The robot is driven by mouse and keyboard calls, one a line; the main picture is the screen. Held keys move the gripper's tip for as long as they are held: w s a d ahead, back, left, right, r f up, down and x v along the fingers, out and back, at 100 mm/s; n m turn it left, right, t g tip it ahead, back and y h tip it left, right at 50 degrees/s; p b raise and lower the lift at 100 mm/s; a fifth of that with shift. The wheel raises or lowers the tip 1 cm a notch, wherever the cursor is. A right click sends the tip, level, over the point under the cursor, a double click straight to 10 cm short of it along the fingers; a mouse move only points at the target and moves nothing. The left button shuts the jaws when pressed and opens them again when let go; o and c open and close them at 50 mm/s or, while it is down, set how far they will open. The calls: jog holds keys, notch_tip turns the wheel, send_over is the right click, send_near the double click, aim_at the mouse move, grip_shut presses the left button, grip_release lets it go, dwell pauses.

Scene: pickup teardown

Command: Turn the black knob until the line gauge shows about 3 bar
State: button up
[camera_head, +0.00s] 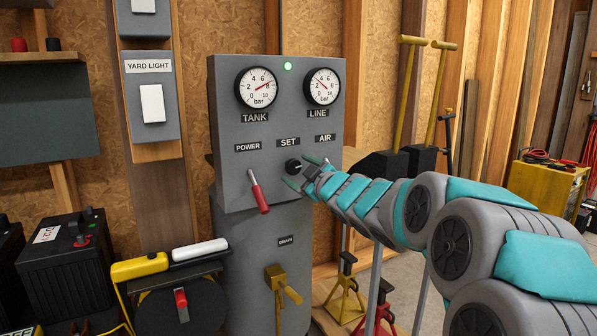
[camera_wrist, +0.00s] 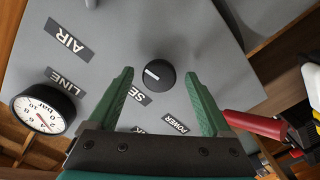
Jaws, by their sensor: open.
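The black knob (camera_head: 293,166) sits on the grey panel under the SET label. In the wrist view the knob (camera_wrist: 158,74) shows a white pointer line and lies between my open green fingertips, with clear gaps on both sides. My gripper (camera_head: 302,172) is close in front of the knob in the head view; its fingers (camera_wrist: 158,76) hold nothing. The line gauge (camera_head: 323,86) is the right dial, with a thin red needle pointing up-left, roughly 3 to 4, too small to read exactly. It also shows tilted in the wrist view (camera_wrist: 42,108).
The tank gauge (camera_head: 256,87) is left of the line gauge, below a lit green lamp (camera_head: 287,66). A red-handled POWER lever (camera_head: 259,196) hangs left of the knob. A yellow drain valve (camera_head: 283,285) is lower down. A black battery box (camera_head: 66,265) stands at left.

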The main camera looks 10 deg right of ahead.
jog(key=v, duration=0.7)
jog(key=shift+s, duration=0.3)
jog(key=s+d+f+m+g+h, duration=0.3)
jog(key=s+f+m+g+h, duration=0.1)
jog(key=s+f, duration=0.45)
jog(key=s+d+f+m+g+h, duration=0.3)
jog(key=s+f+m+g+h, duration=0.15)
jog(key=s+f, duration=0.45)
jog(key=s+a+f+m+g+y, duration=0.1)
jog(key=s+a+f+g, duration=0.2)
jog(key=s, duration=0.6)
jog(key=s+a+f+m+g+y, duration=0.1)
jog(key=s+a+f+g, duration=0.1)
jog(key=s, duration=0.8)
jog(key=s+a+f+m+g+y, duration=0.1)
jog(key=s+a+f+g, duration=0.2)
jog(key=s, duration=0.7)
jog(key=shift+a+f+g, duration=0.4)
jog(key=shift+f+g, duration=0.55)
jog(key=shift+g, duration=0.3)
